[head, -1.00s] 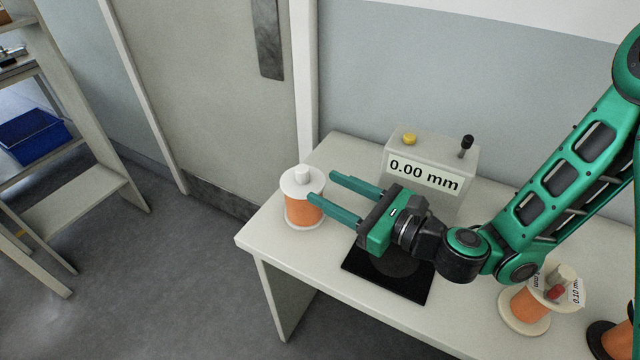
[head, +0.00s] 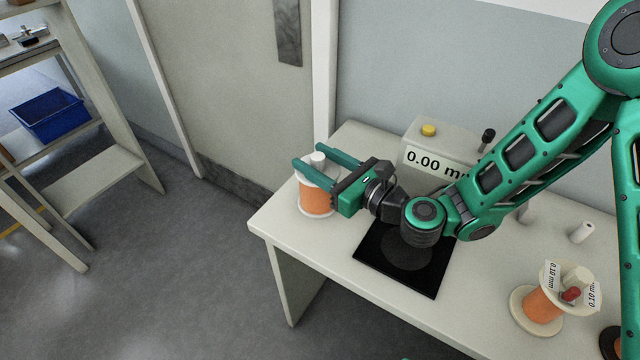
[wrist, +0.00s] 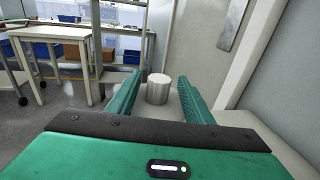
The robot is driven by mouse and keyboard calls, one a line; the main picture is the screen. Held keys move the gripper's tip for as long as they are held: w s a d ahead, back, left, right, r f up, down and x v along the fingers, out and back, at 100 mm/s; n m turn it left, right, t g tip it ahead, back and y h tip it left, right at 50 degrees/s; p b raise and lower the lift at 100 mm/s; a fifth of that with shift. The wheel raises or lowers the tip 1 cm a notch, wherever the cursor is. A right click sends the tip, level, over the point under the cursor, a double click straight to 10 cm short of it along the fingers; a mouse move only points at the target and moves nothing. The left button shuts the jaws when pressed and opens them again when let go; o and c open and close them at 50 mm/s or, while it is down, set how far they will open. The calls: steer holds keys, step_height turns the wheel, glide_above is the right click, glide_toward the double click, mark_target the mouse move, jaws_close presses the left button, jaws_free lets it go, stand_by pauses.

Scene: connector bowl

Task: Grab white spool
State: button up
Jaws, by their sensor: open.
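The white spool (head: 316,202), wound with orange wire, stands upright near the left end of the table. A white knob sticks up from its top flange. My gripper (head: 308,157) is open, with its two green fingers level at the height of the knob, one on each side of it. In the wrist view the knob (wrist: 158,88) stands between the open fingertips. I cannot tell whether either finger touches it. Part of the spool's top flange is hidden behind the near finger.
A measuring box (head: 437,152) reading "0.00 mm" stands at the table's back, with a black pad (head: 420,278) in front. Another orange-wound spool with labels (head: 543,305) stands at the right. A shelf with a blue bin (head: 50,116) is at far left.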

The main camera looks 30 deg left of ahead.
mark_target(306, 159)
steer(key=shift+x, duration=1.65)
steer(key=shift+f, duration=0.1)
jaws_close()
